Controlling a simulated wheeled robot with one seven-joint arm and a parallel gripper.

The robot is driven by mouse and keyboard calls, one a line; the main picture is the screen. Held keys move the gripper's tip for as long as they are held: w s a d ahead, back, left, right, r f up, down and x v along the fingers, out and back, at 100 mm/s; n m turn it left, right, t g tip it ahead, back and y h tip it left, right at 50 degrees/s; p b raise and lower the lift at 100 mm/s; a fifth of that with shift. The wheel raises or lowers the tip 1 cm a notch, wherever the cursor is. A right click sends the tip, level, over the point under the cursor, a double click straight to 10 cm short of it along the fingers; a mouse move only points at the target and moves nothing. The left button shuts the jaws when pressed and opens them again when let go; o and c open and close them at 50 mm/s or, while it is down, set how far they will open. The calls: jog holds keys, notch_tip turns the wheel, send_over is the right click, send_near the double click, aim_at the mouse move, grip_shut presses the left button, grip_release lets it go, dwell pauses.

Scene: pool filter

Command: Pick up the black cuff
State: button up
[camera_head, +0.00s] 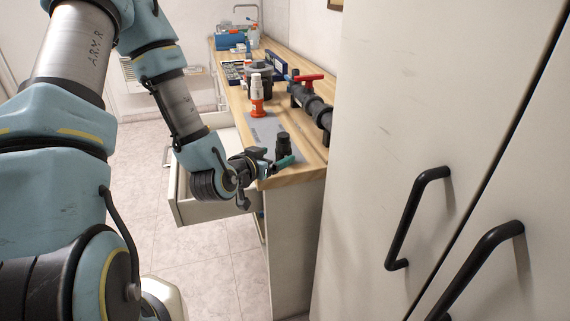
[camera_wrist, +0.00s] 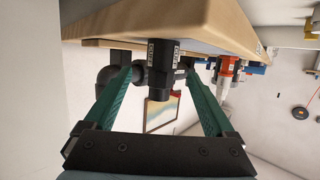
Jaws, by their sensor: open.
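The black cuff (camera_head: 283,144) stands upright near the front end of the wooden worktop, beside a grey mat. My gripper (camera_head: 272,158) is at the worktop's near end, close to the cuff, with a green finger showing in front of it. In the wrist view, which shows the scene upside down, the cuff (camera_wrist: 160,68) hangs between the two green fingers, with pale labels on its sides. The fingers are open, with a visible gap on each side of the cuff. Whether the cuff is fully between the fingertips or beyond them, I cannot tell.
An orange and white bottle (camera_head: 257,98) stands behind the cuff. A dark pipe with a red-handled valve (camera_head: 312,103) lies to the right. An open drawer (camera_head: 205,206) juts out below my gripper. Tall white cabinets (camera_head: 430,110) with black handles fill the right.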

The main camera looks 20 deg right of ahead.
aim_at(281, 154)
jog(key=f+b, duration=0.1)
jog(key=b, duration=0.2)
jog(key=shift+w+d, duration=0.25)
jog(key=shift+d, duration=0.1)
jog(key=shift+b, duration=0.65)
jog(key=x, duration=0.2)
jog(key=shift+w+d+r+p, duration=0.2)
jog(key=shift+d+p, duration=0.1)
jog(key=shift+p, duration=0.1)
jog(key=shift+x, duration=2.65)
jog(key=shift+w+a, duration=0.1)
jog(key=shift+w, duration=0.05)
jog(key=shift+c, duration=0.3)
grip_shut()
